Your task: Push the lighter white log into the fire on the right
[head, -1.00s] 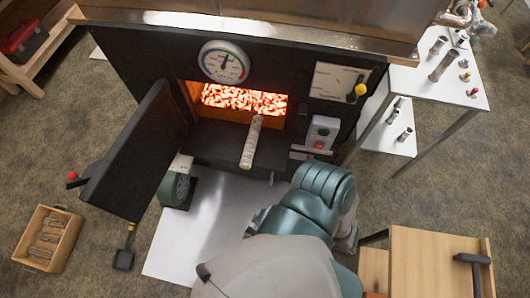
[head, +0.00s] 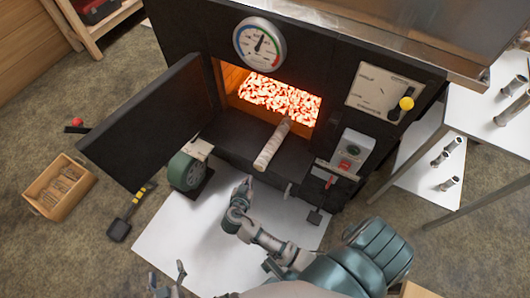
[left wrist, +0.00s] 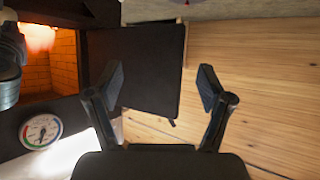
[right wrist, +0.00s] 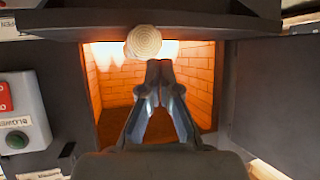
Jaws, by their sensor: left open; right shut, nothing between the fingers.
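The pale white log (head: 271,146) lies across the sill of the firebox opening, its far end at the embers and its near end sticking out towards me. The fire is a bed of glowing orange embers (head: 280,98) inside the firebox. My right gripper (head: 247,184) is shut and empty, in front of the log's near end. In the right wrist view the shut fingertips (right wrist: 158,66) appear close to the log's round end (right wrist: 144,42); I cannot tell whether they touch. My left gripper (head: 170,279) is open and empty at the bottom left, also seen open in its wrist view (left wrist: 160,82).
The black firebox door (head: 150,127) stands open on the left. A green blower (head: 187,170) sits below the opening, and a control box (head: 350,152) is on the right.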

